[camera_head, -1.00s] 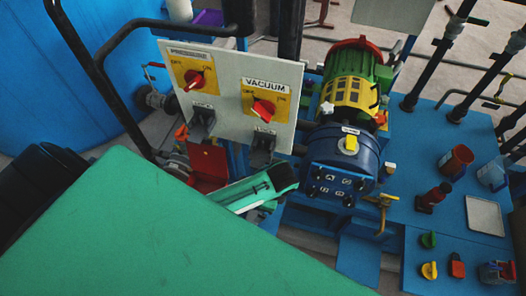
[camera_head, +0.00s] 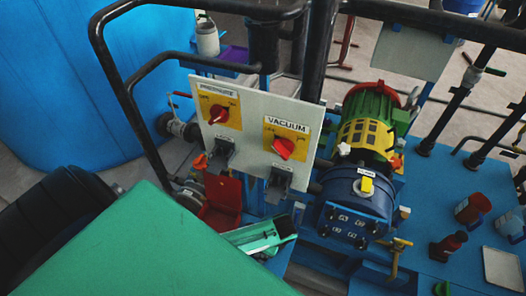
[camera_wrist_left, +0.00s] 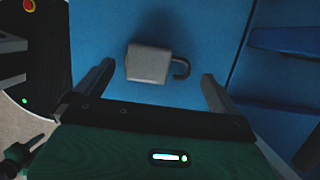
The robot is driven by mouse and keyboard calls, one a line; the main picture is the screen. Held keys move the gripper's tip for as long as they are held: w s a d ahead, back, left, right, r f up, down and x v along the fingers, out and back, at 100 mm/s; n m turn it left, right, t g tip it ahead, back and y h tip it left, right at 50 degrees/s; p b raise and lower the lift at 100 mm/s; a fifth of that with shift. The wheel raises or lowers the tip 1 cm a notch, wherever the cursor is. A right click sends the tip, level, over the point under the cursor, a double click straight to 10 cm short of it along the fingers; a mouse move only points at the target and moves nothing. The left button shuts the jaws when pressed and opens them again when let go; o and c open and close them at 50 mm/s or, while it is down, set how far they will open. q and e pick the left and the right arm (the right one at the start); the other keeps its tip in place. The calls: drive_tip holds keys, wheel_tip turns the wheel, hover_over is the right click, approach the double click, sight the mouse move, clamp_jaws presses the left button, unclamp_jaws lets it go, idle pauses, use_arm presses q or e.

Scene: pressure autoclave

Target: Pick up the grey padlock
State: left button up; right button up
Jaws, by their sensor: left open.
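The grey padlock (camera_wrist_left: 148,65) lies on a blue surface in the left wrist view. Its boxy body is to the left and its dark curved shackle points right. My left gripper (camera_wrist_left: 158,74) is open, with one finger on each side of the padlock in the picture. The padlock shows at about the height of the fingertips, and nothing is held. I cannot tell how far the tips are from it in depth. I cannot make out the padlock or my left gripper in the head view. My right gripper is not in view.
A white panel (camera_head: 248,125) with red pressure and vacuum knobs stands mid-view. A blue autoclave vessel (camera_head: 350,210) is to its right. Black rails (camera_head: 130,85) cross the upper left.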

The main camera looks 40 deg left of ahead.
use_arm(q)
drive_tip(key=shift+x, duration=1.15)
drive_tip(key=shift+c, duration=0.7)
drive_tip(key=c, duration=0.9)
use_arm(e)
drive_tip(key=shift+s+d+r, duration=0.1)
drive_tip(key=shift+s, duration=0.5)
use_arm(q)
drive_tip(key=shift+s+r, duration=0.15)
drive_tip(key=shift+r, duration=0.05)
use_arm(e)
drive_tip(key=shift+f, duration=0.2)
